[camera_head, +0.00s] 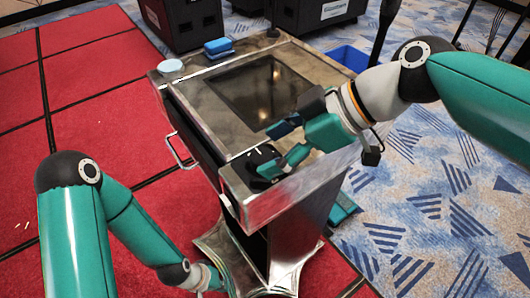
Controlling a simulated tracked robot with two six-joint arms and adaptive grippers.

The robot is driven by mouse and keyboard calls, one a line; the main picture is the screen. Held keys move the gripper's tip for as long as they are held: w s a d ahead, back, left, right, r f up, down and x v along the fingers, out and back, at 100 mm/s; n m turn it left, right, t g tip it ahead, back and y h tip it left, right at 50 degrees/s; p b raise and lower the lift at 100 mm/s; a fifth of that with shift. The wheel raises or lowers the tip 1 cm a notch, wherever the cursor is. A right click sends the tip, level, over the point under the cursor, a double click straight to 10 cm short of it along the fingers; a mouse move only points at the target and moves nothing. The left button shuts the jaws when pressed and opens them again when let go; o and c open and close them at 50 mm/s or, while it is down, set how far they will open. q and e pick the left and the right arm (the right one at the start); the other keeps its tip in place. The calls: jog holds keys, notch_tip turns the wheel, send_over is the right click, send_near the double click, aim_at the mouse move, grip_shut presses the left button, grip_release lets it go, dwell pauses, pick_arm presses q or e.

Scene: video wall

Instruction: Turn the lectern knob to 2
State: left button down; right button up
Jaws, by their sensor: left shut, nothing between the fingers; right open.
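The lectern (215,138) is a metal stand with a sloped top and a dark recessed panel (262,88). The black round knob (259,160) is on its near ledge, partly covered by my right gripper. The knob's marks and setting are too small to read. My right gripper (278,148) comes in from the right and is open, with its fingers over the ledge at the knob. I cannot tell whether they touch it. My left gripper (218,278) is low at the bottom, beside the lectern's foot, shut and empty; its fingertips are hard to make out.
A blue block (218,48) and a light blue round item (170,67) sit on the lectern's far left edge. A handle (182,152) sticks out on its left side. A blue bin (348,58) and black cases (183,20) stand behind.

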aim_at(264, 155)
jog(key=shift+x, duration=1.55)
jog(key=c, duration=1)
jog(key=shift+d, duration=0.1)
jog(key=shift+c, duration=0.6)
